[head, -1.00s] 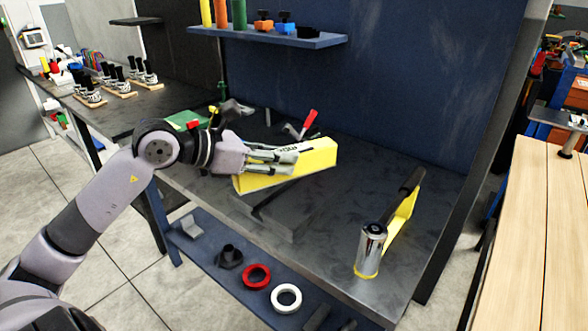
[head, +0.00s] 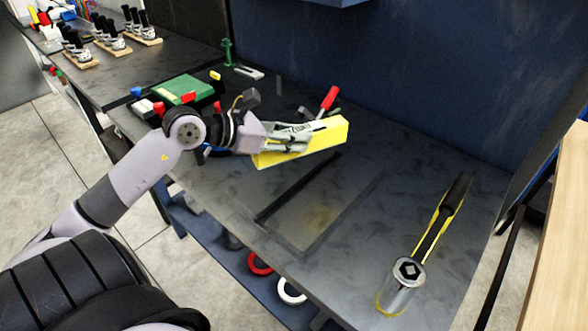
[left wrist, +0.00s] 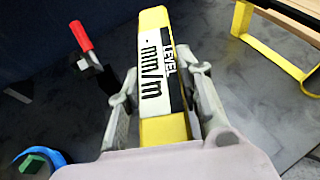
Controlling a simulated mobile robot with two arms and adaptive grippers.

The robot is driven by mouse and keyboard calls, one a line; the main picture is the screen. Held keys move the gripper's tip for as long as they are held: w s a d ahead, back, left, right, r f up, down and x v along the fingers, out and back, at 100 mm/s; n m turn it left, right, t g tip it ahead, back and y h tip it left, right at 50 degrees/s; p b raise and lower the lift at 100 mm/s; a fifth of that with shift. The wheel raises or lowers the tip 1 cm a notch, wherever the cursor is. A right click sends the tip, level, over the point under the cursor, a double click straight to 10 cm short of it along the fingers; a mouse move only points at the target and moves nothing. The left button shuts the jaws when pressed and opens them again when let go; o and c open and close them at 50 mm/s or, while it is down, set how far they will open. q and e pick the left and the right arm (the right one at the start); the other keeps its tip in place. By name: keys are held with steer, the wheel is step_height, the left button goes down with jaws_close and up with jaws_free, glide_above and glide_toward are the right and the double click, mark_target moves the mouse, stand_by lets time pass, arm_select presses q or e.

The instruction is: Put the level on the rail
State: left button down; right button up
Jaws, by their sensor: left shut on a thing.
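The level (head: 330,140) is a yellow bar with a white label. My left gripper (head: 300,138) is shut on it and holds it above the dark workbench. In the left wrist view the level (left wrist: 158,60) sits between the two fingers (left wrist: 162,88), its "LEVEL mm/m" label facing the camera. A dark straight bar (head: 298,188), which may be the rail, lies along a flat dark plate (head: 318,215) below and in front of the level. They appear apart. My right gripper is not in view.
A green case (head: 185,88) is at the back left. The bench between plate and chrome tool is clear.

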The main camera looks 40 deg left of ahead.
mark_target(292, 157)
arm_select(q)
steer(key=f, duration=0.4)
steer(key=shift+w+a+f, duration=0.2)
steer(key=shift+f, duration=0.05)
step_height(292, 157, down, 2)
steer(key=shift+f, duration=0.1)
step_height(292, 157, down, 4)
steer(key=shift+r, duration=0.1)
steer(key=shift+f, duration=0.5)
steer(key=shift+d, duration=0.1)
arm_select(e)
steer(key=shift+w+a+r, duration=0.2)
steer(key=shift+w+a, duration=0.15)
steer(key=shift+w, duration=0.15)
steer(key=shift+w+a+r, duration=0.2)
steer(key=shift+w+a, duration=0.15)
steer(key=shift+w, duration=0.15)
arm_select(q)
steer(key=shift+f, duration=0.15)
steer(key=c, duration=1.1)
jaws_free()
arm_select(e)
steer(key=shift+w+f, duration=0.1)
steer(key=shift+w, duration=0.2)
